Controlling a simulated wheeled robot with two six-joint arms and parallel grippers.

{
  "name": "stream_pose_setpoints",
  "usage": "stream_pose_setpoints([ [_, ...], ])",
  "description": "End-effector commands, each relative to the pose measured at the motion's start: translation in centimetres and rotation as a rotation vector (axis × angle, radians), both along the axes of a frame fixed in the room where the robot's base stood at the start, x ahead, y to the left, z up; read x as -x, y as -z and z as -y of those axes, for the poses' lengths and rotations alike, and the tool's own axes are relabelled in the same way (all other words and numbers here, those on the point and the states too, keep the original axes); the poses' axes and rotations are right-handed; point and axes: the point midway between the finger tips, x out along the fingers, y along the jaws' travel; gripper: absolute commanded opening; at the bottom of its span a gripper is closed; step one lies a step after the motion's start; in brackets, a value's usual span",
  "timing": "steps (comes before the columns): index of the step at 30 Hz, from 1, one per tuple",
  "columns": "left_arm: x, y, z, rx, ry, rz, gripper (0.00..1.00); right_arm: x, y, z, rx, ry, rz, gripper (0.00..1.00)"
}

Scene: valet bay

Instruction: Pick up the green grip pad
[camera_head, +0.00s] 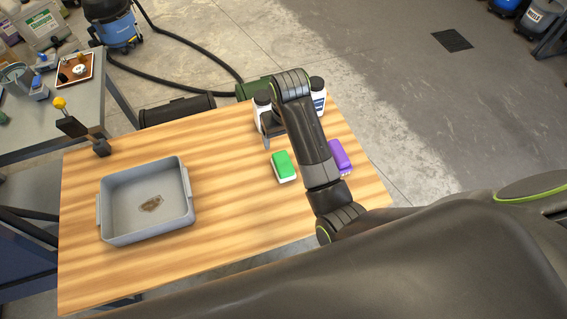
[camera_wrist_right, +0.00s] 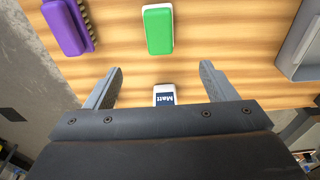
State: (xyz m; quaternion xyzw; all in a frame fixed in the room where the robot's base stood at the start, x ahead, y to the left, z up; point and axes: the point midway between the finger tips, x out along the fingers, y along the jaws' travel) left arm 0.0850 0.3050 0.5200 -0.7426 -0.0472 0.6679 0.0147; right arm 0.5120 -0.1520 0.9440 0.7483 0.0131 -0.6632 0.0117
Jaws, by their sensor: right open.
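The green grip pad (camera_head: 283,162), green on top with a white lower part, lies on the wooden table. It also shows in the right wrist view (camera_wrist_right: 158,30), at the top, beyond the fingertips. My right gripper (camera_head: 268,141) is above the table beside the pad, on its far side in the head view. In the right wrist view the gripper (camera_wrist_right: 160,70) has its fingers spread, with nothing held between them. The pad lies roughly in line with the gap, apart from both fingers. My left gripper is not in view.
A purple brush (camera_head: 340,155) lies right of the pad, partly behind my arm. A grey tray (camera_head: 184,207) is on the left. The table between tray and pad is clear.

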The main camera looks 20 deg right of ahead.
Motion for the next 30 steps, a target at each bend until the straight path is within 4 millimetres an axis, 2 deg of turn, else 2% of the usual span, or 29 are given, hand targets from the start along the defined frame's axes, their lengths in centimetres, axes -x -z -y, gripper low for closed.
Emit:
stream_pose_setpoints([
  [9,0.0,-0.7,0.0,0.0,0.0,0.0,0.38,-0.5,6.4,0.1,0.002,0.0,-0.006,0.78],
  [15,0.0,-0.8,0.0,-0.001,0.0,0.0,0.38,-1.0,9.7,0.1,0.001,0.001,-0.004,0.78],
  [19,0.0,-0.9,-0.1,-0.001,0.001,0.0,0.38,-1.2,10.9,0.1,0.001,0.001,-0.002,0.78],
  [26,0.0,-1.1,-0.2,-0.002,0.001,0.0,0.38,-1.3,11.9,0.1,0.001,0.001,-0.001,0.78],
  [30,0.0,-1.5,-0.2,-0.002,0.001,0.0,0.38,-1.3,13.4,0.1,0.001,0.0,-0.003,0.78],
])
